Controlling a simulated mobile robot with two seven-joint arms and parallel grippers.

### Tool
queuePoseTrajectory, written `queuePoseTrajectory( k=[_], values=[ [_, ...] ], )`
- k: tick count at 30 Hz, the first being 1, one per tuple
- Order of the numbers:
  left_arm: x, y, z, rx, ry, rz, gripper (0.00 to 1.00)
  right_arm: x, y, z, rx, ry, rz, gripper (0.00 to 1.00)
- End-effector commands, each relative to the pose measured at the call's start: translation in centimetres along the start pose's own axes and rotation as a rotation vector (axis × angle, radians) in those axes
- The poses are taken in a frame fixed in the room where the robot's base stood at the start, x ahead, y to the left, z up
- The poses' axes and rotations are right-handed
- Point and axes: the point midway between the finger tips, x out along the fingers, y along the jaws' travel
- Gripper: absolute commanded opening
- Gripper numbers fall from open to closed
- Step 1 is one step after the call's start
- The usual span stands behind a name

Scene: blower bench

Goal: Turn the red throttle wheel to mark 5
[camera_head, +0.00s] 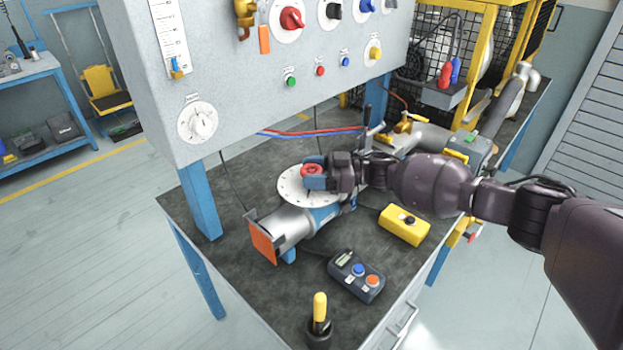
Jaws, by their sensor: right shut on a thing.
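The red throttle wheel (312,169) sits above a round white dial plate (294,190) on top of the blower pipe (296,222). My right gripper (318,178) comes in from the right and is shut on the wheel. Its fingers cover part of the wheel's right and front side. The marks on the dial plate are too small to read, and the gripper and arm hide its right part. My left gripper is not in view.
A grey control panel (235,70) with knobs and buttons stands behind the wheel. On the dark bench top (225,200) are a yellow box (404,226), a grey button box (356,277) and a yellow-handled tool in a holder (319,312). An orange flap (262,243) closes the pipe's front end.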

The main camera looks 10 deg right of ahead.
Motion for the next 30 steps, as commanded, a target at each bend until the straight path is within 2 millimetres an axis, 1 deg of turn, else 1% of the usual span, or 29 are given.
queuePoseTrajectory(
  k=[1,6,20,21,24,26,30],
  values=[
    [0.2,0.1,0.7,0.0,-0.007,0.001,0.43,0.0,0.1,0.5,0.003,-0.002,-0.015,0.35],
    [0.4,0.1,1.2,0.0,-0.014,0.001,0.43,0.0,0.0,0.2,0.002,-0.002,-0.052,0.35],
    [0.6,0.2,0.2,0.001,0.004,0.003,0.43,0.1,0.0,0.0,0.0,-0.001,-0.065,0.35],
    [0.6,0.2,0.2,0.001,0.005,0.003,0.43,0.1,0.0,0.0,0.0,-0.001,-0.065,0.61],
    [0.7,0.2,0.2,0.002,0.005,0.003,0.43,0.1,0.0,0.0,0.0,-0.001,-0.065,0.77],
    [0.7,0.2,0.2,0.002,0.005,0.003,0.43,0.1,0.0,0.0,0.0,-0.001,-0.064,0.84],
    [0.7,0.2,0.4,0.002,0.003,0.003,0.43,0.1,0.0,0.0,0.0,0.0,-0.064,0.84]
  ],
)
